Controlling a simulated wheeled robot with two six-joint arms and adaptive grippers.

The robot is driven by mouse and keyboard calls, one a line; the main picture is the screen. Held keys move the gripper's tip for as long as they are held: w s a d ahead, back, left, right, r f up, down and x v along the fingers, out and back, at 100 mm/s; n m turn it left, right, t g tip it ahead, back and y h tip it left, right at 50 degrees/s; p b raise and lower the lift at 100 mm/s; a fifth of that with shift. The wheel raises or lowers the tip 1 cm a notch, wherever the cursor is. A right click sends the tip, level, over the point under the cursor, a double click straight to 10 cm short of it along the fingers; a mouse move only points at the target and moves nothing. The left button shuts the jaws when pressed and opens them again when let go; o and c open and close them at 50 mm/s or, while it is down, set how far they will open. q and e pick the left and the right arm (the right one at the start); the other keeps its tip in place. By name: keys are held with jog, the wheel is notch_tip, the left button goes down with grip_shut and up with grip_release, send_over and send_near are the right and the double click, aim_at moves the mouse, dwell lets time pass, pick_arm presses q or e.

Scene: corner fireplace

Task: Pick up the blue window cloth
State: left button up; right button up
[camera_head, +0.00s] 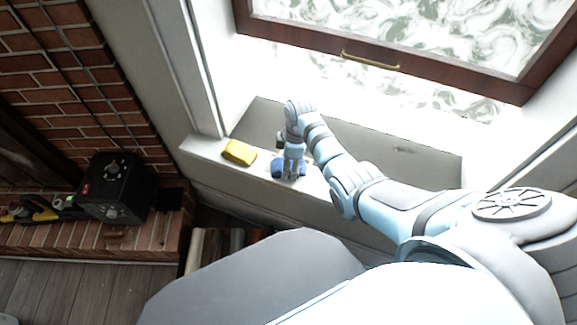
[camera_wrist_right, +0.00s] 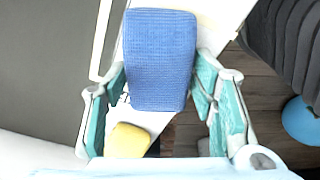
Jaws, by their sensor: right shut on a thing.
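The blue window cloth (camera_head: 278,169) is on the pale window sill (camera_head: 205,150), partly hidden by my right gripper (camera_head: 291,166) in the head view. In the right wrist view the cloth (camera_wrist_right: 160,55) is a folded, textured blue block. The teal fingers of the right gripper (camera_wrist_right: 158,92) are shut on its two sides. I cannot tell whether the cloth still touches the sill. My left gripper is not in view.
A yellow sponge (camera_head: 239,152) lies on the sill, left of the cloth. The window frame (camera_head: 400,62) with a brass handle stands behind. A black box (camera_head: 115,187) sits on the brick hearth (camera_head: 150,235) at the left.

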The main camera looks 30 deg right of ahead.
jog(key=shift+r, duration=0.1)
notch_tip(320, 180, up, 20)
jog(key=p, duration=0.6)
jog(key=shift+p, duration=0.4)
